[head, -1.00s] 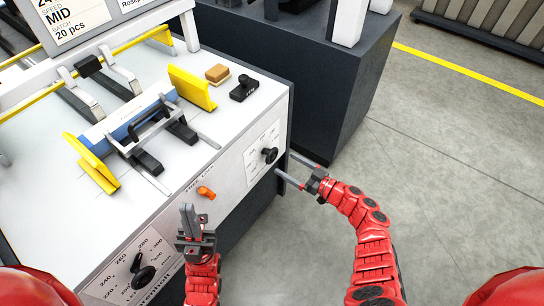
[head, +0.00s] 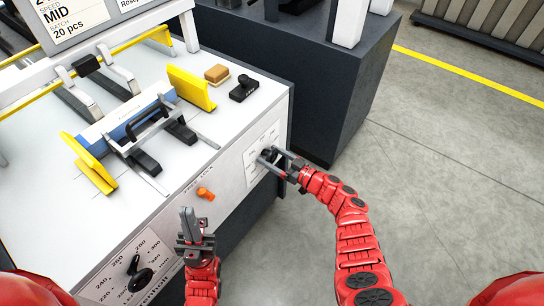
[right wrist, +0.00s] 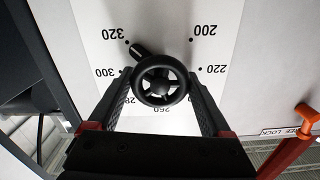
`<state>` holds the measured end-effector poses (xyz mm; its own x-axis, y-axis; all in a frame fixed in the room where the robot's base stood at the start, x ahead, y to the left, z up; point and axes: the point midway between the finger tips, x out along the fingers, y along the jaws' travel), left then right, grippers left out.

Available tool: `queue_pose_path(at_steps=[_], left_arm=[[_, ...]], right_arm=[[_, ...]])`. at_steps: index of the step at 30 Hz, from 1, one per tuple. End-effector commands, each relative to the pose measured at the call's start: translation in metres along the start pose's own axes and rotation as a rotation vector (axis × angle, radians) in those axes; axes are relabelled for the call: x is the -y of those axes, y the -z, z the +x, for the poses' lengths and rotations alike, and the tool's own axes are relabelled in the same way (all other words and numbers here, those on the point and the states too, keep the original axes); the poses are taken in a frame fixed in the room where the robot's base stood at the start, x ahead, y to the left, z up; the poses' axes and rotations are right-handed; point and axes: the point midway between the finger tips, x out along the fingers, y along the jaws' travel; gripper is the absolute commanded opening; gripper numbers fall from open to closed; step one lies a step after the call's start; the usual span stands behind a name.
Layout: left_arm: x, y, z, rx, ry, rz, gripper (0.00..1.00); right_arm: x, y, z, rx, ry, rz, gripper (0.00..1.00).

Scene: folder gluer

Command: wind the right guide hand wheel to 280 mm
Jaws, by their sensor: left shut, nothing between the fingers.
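The right guide hand wheel is a small black wheel (right wrist: 160,82) with a handle on a white dial plate (right wrist: 215,45). In the head view the wheel (head: 268,154) is partly covered by my right gripper (head: 268,162). My right gripper is open, its fingers on either side of the wheel; I cannot tell if they touch it. The 280 and 260 marks are partly hidden by the wheel and gripper. My left gripper (head: 189,222) is shut and empty, in front of the machine.
An orange lock lever (head: 205,194) sits on the machine's front, left of the wheel; it also shows in the right wrist view (right wrist: 304,112). Another dial with a black knob (head: 140,280) is at lower left. A dark cabinet (head: 280,75) stands behind. Floor at right is clear.

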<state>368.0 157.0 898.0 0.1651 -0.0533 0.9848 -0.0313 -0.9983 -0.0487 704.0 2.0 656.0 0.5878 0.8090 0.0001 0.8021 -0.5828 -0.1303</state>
Motion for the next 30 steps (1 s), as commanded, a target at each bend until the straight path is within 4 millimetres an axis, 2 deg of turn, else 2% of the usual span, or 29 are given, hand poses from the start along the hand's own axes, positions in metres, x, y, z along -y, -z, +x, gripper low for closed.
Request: queue_pose_path(at_steps=[1, 5, 17, 30], left_arm=[[0.000, 0.000, 0.000, 0.000, 0.000, 0.000, 0.00], [0.000, 0.000, 0.000, 0.000, 0.000, 0.000, 0.00], [0.000, -0.001, -0.004, 0.000, 0.000, 0.000, 0.00], [-0.001, -0.004, -0.021, 0.000, 0.000, 0.000, 0.00]], right_arm=[[0.000, 0.000, 0.000, 0.000, 0.000, 0.000, 0.51], [0.000, 0.000, 0.000, 0.000, 0.000, 0.000, 0.28], [0.001, -0.001, 0.000, -0.001, 0.002, -0.077, 0.27], [0.001, -0.004, 0.000, 0.001, 0.002, -0.442, 0.28]])
